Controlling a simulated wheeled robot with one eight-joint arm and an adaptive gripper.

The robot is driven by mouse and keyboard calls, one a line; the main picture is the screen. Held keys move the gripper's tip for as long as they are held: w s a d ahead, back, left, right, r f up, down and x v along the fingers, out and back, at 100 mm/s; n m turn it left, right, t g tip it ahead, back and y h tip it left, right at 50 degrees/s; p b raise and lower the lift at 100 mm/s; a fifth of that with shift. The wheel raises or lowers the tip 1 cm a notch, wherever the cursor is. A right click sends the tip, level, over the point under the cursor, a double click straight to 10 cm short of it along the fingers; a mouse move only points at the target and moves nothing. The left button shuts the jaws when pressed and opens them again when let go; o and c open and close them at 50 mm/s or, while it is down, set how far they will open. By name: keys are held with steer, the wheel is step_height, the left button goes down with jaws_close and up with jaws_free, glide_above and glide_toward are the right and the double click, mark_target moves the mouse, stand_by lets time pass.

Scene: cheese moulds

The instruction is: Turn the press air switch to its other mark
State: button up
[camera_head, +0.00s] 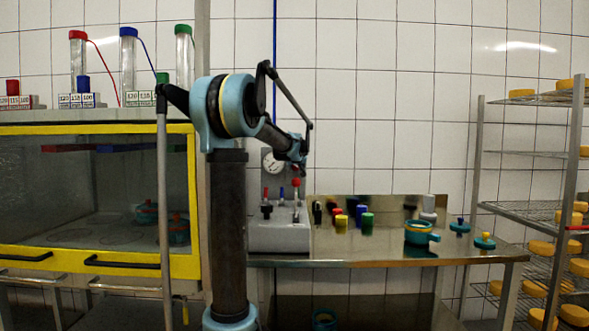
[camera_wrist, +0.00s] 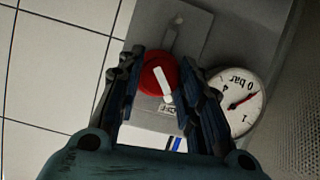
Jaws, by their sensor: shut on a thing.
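The press air switch is a round red knob (camera_wrist: 158,76) with a white pointer bar, set on a grey plate (camera_wrist: 195,30) in the wrist view. The bar slants, its lower end toward a small label (camera_wrist: 167,109) whose text is too small to read. My gripper (camera_wrist: 160,60) has one finger on each side of the knob and is shut on it. In the head view my gripper (camera_head: 298,155) is at the wall by the press controls, and the switch cannot be made out clearly there.
A round pressure gauge (camera_wrist: 237,98) sits close beside my right finger. Below my gripper stands a grey box (camera_head: 279,236) with several coloured levers. The steel table (camera_head: 470,262) to the right bears small coloured pieces and a mould (camera_head: 416,236). A cheese rack (camera_head: 480,180) is at far right.

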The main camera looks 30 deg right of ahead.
steer(key=m+t+y, duration=0.1)
steer(key=m, duration=0.1)
steer(key=shift+d+f+m, duration=0.1)
steer(key=shift+m, duration=0.3)
steer(key=m+y, duration=0.1)
steer(key=m+t+y, duration=0.1)
steer(key=m, duration=0.1)
steer(key=shift+s+d+t, duration=0.1)
steer(key=shift+s+t, duration=0.05)
steer(key=shift+t, duration=0.15)
steer(key=m+t, duration=0.1)
steer(key=m+y, duration=0.1)
steer(key=m, duration=0.1)
steer(key=shift+f+t, duration=0.2)
steer(key=shift+t, duration=0.2)
steer(key=m+t, duration=0.1)
steer(key=m, duration=0.3)
steer(key=shift+f, duration=0.15)
steer(key=shift+t, duration=0.3)
steer(key=o, duration=1.1)
steer(key=shift+c, duration=0.2)
